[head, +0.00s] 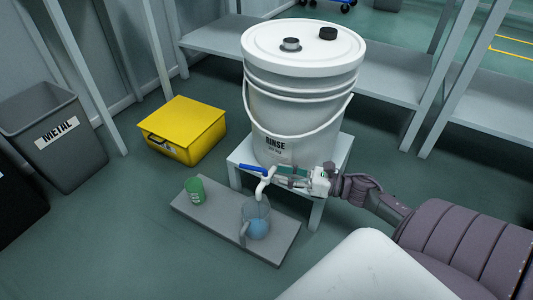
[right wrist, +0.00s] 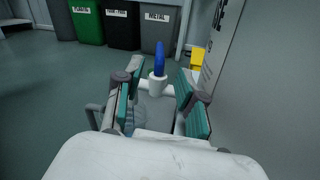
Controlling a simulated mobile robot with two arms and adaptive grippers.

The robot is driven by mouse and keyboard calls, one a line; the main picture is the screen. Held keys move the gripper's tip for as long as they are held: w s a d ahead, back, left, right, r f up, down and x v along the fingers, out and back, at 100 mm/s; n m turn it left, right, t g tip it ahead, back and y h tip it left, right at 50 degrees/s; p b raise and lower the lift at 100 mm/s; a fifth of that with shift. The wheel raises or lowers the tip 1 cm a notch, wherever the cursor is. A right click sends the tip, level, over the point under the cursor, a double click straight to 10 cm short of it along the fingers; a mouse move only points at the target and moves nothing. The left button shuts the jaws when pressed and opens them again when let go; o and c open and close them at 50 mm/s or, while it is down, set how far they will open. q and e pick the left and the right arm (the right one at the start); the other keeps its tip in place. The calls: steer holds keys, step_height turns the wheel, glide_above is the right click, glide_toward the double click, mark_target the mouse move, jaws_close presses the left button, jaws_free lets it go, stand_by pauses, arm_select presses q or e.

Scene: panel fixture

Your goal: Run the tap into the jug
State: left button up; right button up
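A white tap (head: 264,183) with a blue lever (head: 252,168) sticks out low from the white bucket labelled RINSE (head: 300,95). In the right wrist view the lever (right wrist: 159,60) points away from me above the white tap body (right wrist: 157,84). The clear jug (head: 256,222) stands upright below the spout, with something pale blue inside. I cannot tell whether water is running. My right gripper (head: 285,173) is at the tap, its teal-padded fingers (right wrist: 158,92) apart on either side of the tap, not visibly closed on it. My left gripper is not in view.
The jug stands on a grey board (head: 245,238) with a green cup (head: 194,190). The bucket is on a low white stand (head: 317,212). A yellow box (head: 187,130) and a grey METAL bin (head: 55,138) are to the left. Grey shelving (head: 215,38) is behind; floor around the board is clear.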

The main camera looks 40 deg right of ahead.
steer(key=shift+v, duration=0.8)
